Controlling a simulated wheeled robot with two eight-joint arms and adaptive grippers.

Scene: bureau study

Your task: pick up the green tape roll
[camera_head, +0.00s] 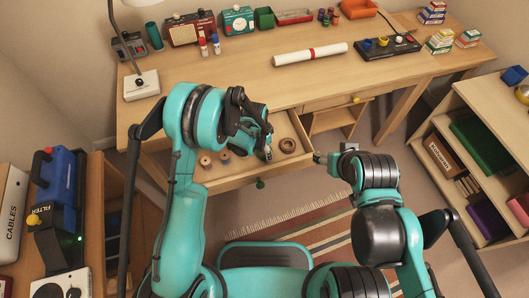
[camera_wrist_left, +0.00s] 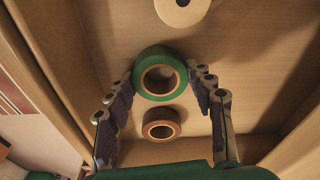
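The green tape roll (camera_wrist_left: 138,82) lies flat in the open drawer (camera_head: 240,175) in the left wrist view, its hole facing the camera. My left gripper (camera_wrist_left: 161,74) is over it, open, with a finger on each side of the roll. The fingertips look close to its rim; I cannot tell whether they touch. In the head view my left gripper (camera_head: 267,150) reaches into the drawer and the green roll is hidden there. My right gripper (camera_head: 319,157) is right of the drawer, apart from it; its fingers are too small to read.
A brown roll (camera_wrist_left: 147,128) lies close beside the green one, and a cream roll (camera_wrist_left: 184,15) lies beyond it. The drawer walls stand close around. On the desk are a lamp base (camera_head: 141,86), a white paper tube (camera_head: 310,54) and a black control box (camera_head: 387,47).

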